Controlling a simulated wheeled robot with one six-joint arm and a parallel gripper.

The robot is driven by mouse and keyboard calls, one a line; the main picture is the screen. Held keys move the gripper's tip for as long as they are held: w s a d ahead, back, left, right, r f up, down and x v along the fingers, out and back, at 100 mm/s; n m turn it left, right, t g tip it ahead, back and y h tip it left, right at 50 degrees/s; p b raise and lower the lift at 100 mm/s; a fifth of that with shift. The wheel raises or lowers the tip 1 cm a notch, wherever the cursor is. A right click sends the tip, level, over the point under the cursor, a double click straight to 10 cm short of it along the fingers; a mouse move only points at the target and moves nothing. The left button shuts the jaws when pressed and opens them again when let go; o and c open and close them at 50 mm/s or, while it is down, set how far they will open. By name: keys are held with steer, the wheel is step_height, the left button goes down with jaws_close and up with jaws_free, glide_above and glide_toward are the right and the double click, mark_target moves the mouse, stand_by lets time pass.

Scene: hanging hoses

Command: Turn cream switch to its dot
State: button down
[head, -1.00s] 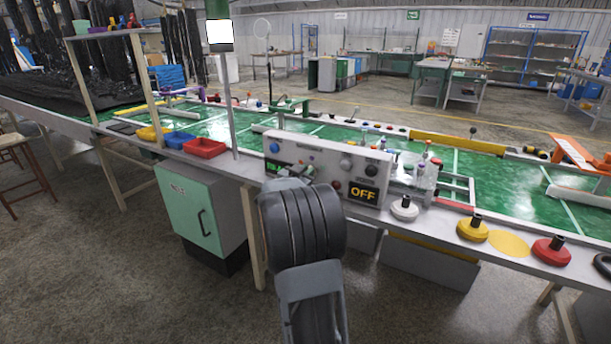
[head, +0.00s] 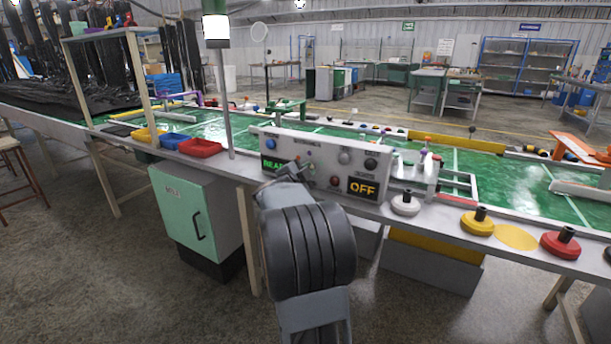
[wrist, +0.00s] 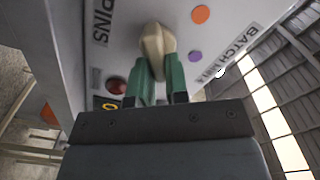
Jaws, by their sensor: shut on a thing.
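The cream switch (wrist: 156,46) is on the face of a grey control panel (wrist: 120,50). In the wrist view its long shape runs nearly up and down the picture. My gripper (wrist: 160,70) is shut on it, with one green finger on each side. An orange dot (wrist: 200,14) and a purple dot (wrist: 195,57) are on the panel to the right of the switch, apart from it. In the head view, my gripper (head: 295,172) is against the front of the panel (head: 325,160) and hides most of the switch.
A dark red button (wrist: 117,86) is close to the left finger in the wrist view. The panel carries a green lit screen (head: 272,165) and an OFF display (head: 362,188). White (head: 405,203), yellow (head: 477,222) and red (head: 561,243) round pieces are along the bench edge.

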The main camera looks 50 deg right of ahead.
steer(key=shift+m, duration=0.5)
steer(key=c, duration=1.1)
jaws_free()
steer(key=p+v, duration=0.2)
steer(key=v, duration=1.1)
steer(key=shift+s+a+f, duration=0.1)
steer(key=shift+a, duration=0.3)
